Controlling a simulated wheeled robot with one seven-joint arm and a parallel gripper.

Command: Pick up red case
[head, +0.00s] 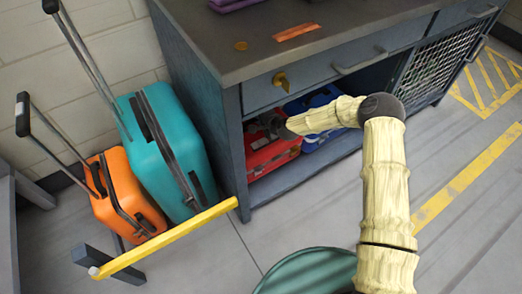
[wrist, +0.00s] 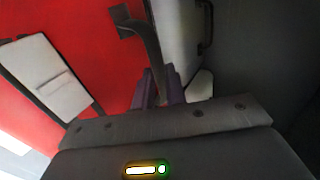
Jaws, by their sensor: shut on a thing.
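The red case (head: 271,158) lies on the lower shelf of the dark workbench, in the open bay at left. In the wrist view the red case (wrist: 100,25) fills the upper left, with a pale label and a dark handle (wrist: 146,42). My gripper (head: 272,124) reaches into the bay at the case. In the wrist view my gripper's purple-grey fingers (wrist: 160,88) are shut on the handle, one on each side of it. The fingertips are partly hidden in the head view.
A blue case (head: 325,136) lies right of the red one. The bench top (head: 240,65) overhangs the shelf. Teal (head: 165,150) and orange (head: 118,190) suitcases stand left, behind a yellow bar (head: 165,240). The floor in front is partly clear.

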